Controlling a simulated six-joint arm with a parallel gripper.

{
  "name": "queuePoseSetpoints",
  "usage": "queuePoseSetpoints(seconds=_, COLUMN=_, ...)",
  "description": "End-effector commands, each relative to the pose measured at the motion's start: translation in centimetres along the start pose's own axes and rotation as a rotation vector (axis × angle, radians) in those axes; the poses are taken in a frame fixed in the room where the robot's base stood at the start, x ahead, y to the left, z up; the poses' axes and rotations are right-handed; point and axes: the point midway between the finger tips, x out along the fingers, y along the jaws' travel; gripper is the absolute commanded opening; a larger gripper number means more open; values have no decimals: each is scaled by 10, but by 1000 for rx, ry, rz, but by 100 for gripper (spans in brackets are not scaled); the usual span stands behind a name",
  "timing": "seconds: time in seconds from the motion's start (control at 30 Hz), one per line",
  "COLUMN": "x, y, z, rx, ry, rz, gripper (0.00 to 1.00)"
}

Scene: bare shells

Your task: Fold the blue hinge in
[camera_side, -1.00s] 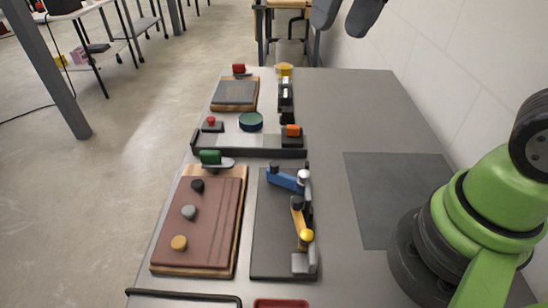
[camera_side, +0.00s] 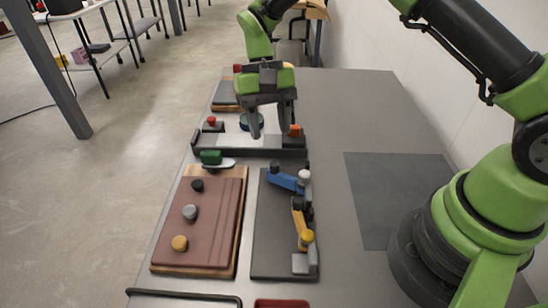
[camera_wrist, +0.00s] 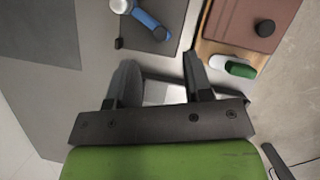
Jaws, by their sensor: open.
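The blue hinge (camera_side: 284,181) is a blue arm on a dark grey board (camera_side: 272,245). It sticks out leftward from a white-topped pivot (camera_side: 304,176) and has a dark knob (camera_side: 274,167) at its free end. It also shows at the top of the wrist view (camera_wrist: 145,18). A yellow-orange arm (camera_side: 299,217) with a yellow knob (camera_side: 307,236) lies on the same board, nearer the camera. My gripper (camera_side: 274,134) is open and empty, pointing down behind the blue hinge and apart from it. In the wrist view, my fingers (camera_wrist: 160,70) are spread apart.
A brown panel board (camera_side: 217,222) with several round knobs lies to the left, with a green-handled piece (camera_side: 211,157) at its far end. A dark tray rail (camera_side: 240,153) lies behind. A dark mat (camera_side: 380,200) on the right is clear.

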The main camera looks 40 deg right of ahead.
Motion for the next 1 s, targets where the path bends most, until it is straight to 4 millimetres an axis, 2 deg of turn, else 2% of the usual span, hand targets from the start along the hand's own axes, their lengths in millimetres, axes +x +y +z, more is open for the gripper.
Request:
queuePoseSetpoints(seconds=0.1, x=25, y=0, z=1, rx=0, ry=-5, rz=3, gripper=46)
queuePoseSetpoints(seconds=0.3, x=56, y=0, z=1, rx=-1, ry=-3, rz=2, gripper=46)
queuePoseSetpoints(seconds=0.5, x=69, y=0, z=0, rx=0, ry=0, rz=0, gripper=46)
queuePoseSetpoints(seconds=0.73, x=69, y=0, z=0, rx=0, ry=1, rz=-1, gripper=46)
queuePoseSetpoints(seconds=0.77, x=69, y=0, z=0, rx=0, ry=2, rz=-1, gripper=44)
queuePoseSetpoints(seconds=0.93, x=69, y=0, z=0, rx=0, ry=1, rz=-1, gripper=5)
queuePoseSetpoints(seconds=0.97, x=69, y=0, z=0, rx=0, ry=1, rz=-1, gripper=0)
queuePoseSetpoints(seconds=1.0, x=69, y=0, z=0, rx=0, ry=1, rz=-1, gripper=0)
